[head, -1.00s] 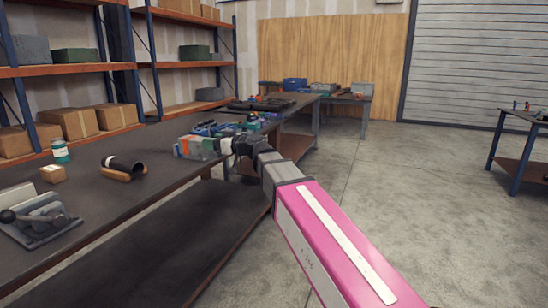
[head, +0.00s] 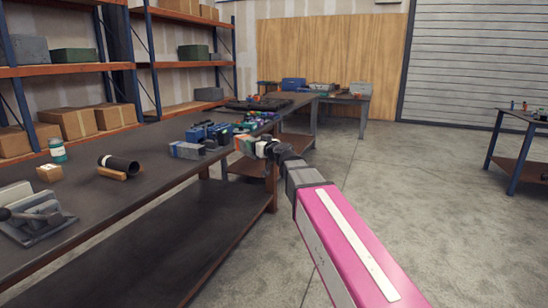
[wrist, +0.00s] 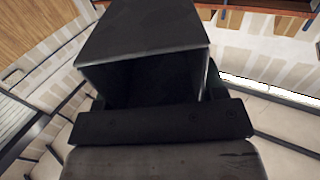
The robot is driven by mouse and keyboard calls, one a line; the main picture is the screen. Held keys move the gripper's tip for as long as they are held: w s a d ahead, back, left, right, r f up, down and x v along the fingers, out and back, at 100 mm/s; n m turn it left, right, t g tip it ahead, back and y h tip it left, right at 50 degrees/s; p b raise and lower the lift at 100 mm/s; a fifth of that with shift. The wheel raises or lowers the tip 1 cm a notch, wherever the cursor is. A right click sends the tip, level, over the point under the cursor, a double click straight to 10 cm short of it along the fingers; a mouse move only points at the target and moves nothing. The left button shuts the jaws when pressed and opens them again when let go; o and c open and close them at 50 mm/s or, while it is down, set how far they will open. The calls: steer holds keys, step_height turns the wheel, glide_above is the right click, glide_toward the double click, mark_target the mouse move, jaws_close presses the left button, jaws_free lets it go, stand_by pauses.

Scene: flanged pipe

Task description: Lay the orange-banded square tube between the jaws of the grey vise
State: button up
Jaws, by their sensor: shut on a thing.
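My gripper (head: 262,148) is shut on the orange-banded square tube (head: 241,144), which shows small in the head view with its orange end pointing left. It is at the right edge of the long dark bench. In the wrist view the dark hollow square tube (wrist: 145,35) fills the upper middle, its open end towards the camera, above the dark jaw bar (wrist: 160,122). The grey vise (head: 35,218) stands at the bench's near left, far from my gripper. The gap between its jaws is hard to make out.
The bench (head: 130,205) also bears a black pipe on a wooden cradle (head: 120,166), a small wooden block (head: 49,172), a teal-labelled jar (head: 57,150), and a blue-grey block (head: 187,150) beside several blue items (head: 210,132). Open floor (head: 420,180) lies to the right.

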steer(key=w+d+r+m+t+h, duration=0.1)
steer(key=w+d+m+h, duration=0.1)
steer(key=d, duration=0.6)
steer(key=w+d+r+m+t+h, duration=0.1)
steer(key=w+d+m+h, duration=0.1)
steer(key=d+h, duration=0.3)
steer(key=w+d+r+m+t+h, duration=0.1)
steer(key=d+m+h, duration=0.2)
steer(key=d, duration=0.9)
steer(key=shift+w+d+t+h, duration=0.3)
steer(key=shift+w+d+h, duration=0.05)
steer(key=shift+w+h, duration=0.05)
steer(key=shift+a, duration=0.1)
